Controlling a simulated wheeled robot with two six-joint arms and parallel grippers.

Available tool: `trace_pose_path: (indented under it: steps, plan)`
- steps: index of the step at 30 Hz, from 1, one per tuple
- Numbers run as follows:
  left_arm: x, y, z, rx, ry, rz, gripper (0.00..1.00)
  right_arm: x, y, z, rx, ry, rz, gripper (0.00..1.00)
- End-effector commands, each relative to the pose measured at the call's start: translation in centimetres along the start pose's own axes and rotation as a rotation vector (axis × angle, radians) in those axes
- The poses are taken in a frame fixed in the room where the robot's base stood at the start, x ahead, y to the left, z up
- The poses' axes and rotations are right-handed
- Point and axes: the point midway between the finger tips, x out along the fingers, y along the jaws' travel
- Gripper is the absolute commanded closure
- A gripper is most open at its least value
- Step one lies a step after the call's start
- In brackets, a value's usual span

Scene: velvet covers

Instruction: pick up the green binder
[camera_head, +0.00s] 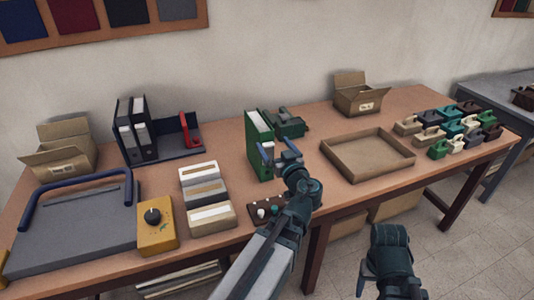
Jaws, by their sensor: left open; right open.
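The green binder (256,132) stands upright on the wooden table near its middle, with pale pages showing along one side. My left gripper (279,153) is open at the binder's right front side. One of its fingers overlaps the binder in the picture, and I cannot tell whether they touch. The binder stands free of a grip. My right gripper (364,284) is open and empty, low in front of the table, and partly hidden by its own wrist.
A green device (287,123) stands right behind the binder. A small dark panel with knobs (268,208) lies in front. White-topped boxes (199,172) are to the left, an empty shallow tray (367,155) to the right. Black binders (137,130) stand further left.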

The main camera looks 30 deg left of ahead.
Motion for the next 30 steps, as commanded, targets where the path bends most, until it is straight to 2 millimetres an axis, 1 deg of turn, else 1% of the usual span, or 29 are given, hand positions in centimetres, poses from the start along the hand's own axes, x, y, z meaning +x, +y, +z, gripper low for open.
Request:
trace_pose_path:
  steps: [1,5,7,15,19,23,30]
  plan:
    - [0.1,0.0,0.1,-0.003,0.009,0.002,0.00,0.2,0.0,0.0,0.000,0.000,0.000,0.36]
    - [0.3,0.1,-0.1,-0.007,0.013,0.004,0.00,0.1,0.0,0.0,0.000,0.000,0.000,0.36]
    - [0.9,0.1,-0.2,-0.006,0.012,0.004,0.00,0.1,0.0,0.0,0.000,0.000,0.000,0.36]
    - [6.0,0.2,-0.3,-0.005,0.011,0.001,0.00,0.0,0.0,0.0,0.000,0.000,0.000,0.36]
    - [7.8,0.1,-0.3,-0.005,0.011,0.002,0.00,0.0,0.0,0.0,0.000,0.000,0.000,0.36]
    - [8.6,0.1,-0.3,-0.005,0.011,0.004,0.00,0.0,0.0,0.0,0.000,0.000,0.000,0.36]
    - [8.9,0.1,-0.4,-0.005,0.011,0.004,0.00,-0.1,0.0,0.0,0.000,0.000,0.000,0.36]
